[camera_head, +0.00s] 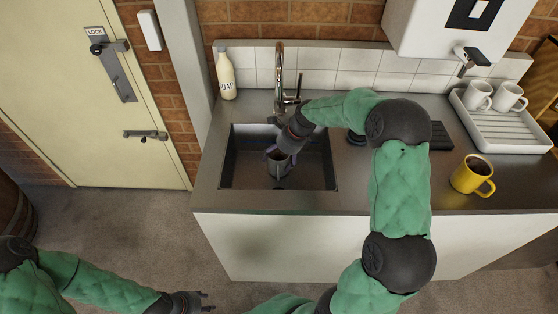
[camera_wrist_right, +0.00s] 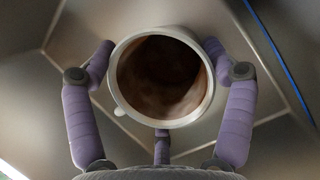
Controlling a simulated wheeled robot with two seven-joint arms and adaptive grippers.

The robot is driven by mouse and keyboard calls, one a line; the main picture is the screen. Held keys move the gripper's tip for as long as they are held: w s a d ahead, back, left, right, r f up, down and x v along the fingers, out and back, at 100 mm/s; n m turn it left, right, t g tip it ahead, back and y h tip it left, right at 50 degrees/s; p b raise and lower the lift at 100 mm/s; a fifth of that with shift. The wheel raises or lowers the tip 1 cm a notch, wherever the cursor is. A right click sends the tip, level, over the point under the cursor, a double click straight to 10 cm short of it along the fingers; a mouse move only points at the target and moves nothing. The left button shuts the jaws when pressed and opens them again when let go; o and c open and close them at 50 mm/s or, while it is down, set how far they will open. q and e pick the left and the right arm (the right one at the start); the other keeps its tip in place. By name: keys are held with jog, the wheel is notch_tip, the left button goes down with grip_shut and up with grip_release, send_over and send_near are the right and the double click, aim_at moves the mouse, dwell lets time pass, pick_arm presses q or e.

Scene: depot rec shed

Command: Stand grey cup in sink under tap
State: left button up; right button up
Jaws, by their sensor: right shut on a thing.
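The grey cup (camera_head: 278,169) is inside the sink (camera_head: 316,174), left of its middle and towards the front. My right gripper (camera_head: 279,156) reaches down from the back right and is shut on the cup. In the right wrist view the cup (camera_wrist_right: 162,78) shows its pale round rim and brownish inside, with purple fingers around it. I cannot tell whether its base touches the sink floor. The tap (camera_head: 280,82) stands at the sink's back edge, behind the cup. My left gripper (camera_head: 204,301) is low at the bottom, away from the counter, with its fingers apart and empty.
A soap bottle (camera_head: 225,75) stands left of the tap. A yellow mug (camera_head: 470,175) sits at the counter's right front. White mugs stand on a white drying rack (camera_head: 497,126) below a wall-mounted white unit (camera_head: 440,30). My right arm crosses the counter right of the sink.

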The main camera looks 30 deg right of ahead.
jog(key=shift+f, duration=0.15)
jog(key=o, duration=1.3)
jog(key=shift+f, duration=0.1)
jog(key=shift+p+v, duration=2.6)
jog(key=shift+v, duration=3.55)
jog(key=shift+s+a, duration=0.1)
